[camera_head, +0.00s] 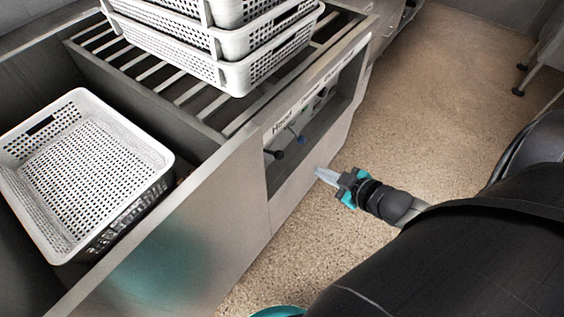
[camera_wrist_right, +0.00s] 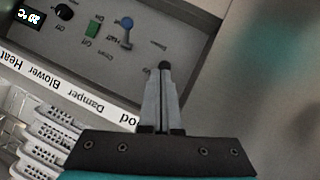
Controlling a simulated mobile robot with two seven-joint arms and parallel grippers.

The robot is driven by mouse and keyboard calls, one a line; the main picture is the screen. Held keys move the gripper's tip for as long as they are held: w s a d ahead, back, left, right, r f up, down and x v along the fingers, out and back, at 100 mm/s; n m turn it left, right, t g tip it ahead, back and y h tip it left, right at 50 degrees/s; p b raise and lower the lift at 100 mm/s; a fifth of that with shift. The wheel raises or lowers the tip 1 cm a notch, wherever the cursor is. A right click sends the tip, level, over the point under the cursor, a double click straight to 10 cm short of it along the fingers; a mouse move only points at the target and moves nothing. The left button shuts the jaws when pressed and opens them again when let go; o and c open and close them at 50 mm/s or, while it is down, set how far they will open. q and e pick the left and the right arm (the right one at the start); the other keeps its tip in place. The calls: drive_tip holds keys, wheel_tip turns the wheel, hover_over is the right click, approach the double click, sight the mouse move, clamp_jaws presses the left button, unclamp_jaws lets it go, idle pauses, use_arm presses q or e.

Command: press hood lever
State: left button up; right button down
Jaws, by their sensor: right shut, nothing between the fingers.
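The hood lever with a black ball tip (camera_head: 278,154) sticks out of the recessed control panel under the label "Hood". In the right wrist view its black ball (camera_wrist_right: 164,66) shows just beyond my fingertips. My right gripper (camera_head: 321,172) is shut and empty, in front of the panel and to the right of the lever in the head view, with a visible gap there. Its closed fingers (camera_wrist_right: 160,95) point at the panel in the wrist view. A blue-tipped lever (camera_head: 302,140) stands beside the black one, and also shows in the wrist view (camera_wrist_right: 126,24). My left gripper is not in view.
The panel also has a green switch (camera_wrist_right: 92,30), a black knob (camera_wrist_right: 64,11) and a lit display (camera_wrist_right: 28,16). White perforated baskets (camera_head: 240,75) are stacked on the slatted rack. Another basket (camera_head: 158,155) sits left.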

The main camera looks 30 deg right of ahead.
sight(282, 155)
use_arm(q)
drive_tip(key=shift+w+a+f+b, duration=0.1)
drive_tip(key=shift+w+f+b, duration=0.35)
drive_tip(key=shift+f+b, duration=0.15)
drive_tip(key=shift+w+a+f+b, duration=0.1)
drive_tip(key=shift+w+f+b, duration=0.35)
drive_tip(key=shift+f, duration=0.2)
use_arm(e)
drive_tip(key=w+a+r+n+t+y, duration=0.1)
drive_tip(key=w+a+r+n+y, duration=0.1)
drive_tip(key=a+r, duration=0.2)
drive_tip(key=shift+a+r+y, duration=0.15)
drive_tip(key=shift+r+y, duration=0.15)
drive_tip(key=shift+r, duration=0.6)
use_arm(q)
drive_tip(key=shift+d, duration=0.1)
use_arm(e)
drive_tip(key=shift+w, duration=0.15)
